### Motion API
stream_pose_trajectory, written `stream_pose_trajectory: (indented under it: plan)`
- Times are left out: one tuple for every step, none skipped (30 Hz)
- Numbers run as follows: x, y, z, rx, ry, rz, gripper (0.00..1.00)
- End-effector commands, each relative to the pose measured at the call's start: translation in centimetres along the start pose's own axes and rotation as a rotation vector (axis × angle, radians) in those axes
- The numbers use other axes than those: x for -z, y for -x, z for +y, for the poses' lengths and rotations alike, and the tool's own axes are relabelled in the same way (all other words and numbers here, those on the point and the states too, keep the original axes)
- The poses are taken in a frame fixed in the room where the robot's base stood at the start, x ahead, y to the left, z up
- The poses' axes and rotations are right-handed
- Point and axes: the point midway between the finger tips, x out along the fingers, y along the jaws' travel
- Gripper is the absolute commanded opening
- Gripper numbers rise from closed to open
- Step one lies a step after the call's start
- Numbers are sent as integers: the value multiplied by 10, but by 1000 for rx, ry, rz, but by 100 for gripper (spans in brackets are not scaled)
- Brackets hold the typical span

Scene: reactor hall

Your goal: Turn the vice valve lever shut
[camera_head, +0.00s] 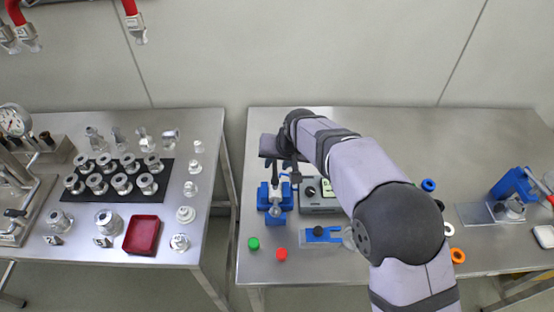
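A blue vice (275,197) stands near the left edge of the right-hand steel table. Something metallic (284,176) shows at its top, partly covered by my gripper; I cannot make out a valve lever there. My gripper (280,174) is directly above this vice, pointing down, with dark fingers close to its top. Its finger gap is too small and dark to judge, and I cannot tell if it touches anything. A second blue vice-like fixture (514,187) with a metal fitting stands at the far right of the same table.
A grey instrument box (319,197) stands right beside the vice. In front lie a green cap (254,244), a red cap (281,254) and a blue fixture (321,235). My arm covers the table's middle. The left table (75,270) holds many metal fittings and a red tray (142,216).

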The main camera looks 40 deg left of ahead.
Motion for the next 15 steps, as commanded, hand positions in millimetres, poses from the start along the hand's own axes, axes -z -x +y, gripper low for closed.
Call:
stream_pose_trajectory:
  plan:
    - [0, -2, 0, 0, 0, -1, 30]
    - [0, -3, 0, 0, 0, -1, 30]
    - [0, -4, 0, 0, 0, 0, 30]
    - [0, -5, 0, 0, 0, 0, 30]
    - [0, -6, 0, 0, 0, 0, 30]
    - [0, -6, 0, 0, 0, 0, 30]
    - [0, -6, 0, 0, 0, 1, 30]
    - [0, -6, 0, 0, 0, 1, 30]
    - [0, -6, 0, 0, 0, 1, 30]
    - [0, -6, 0, 0, 0, 1, 30]
    - [0, -6, 0, 0, 0, 1, 30]
    - [0, -6, 0, 0, 0, 1, 28]
    - [0, -6, 0, 0, 0, 1, 21]
    - [0, -6, 0, 0, 0, 1, 14]
    - [0, -6, 0, 0, 0, 0, 4]
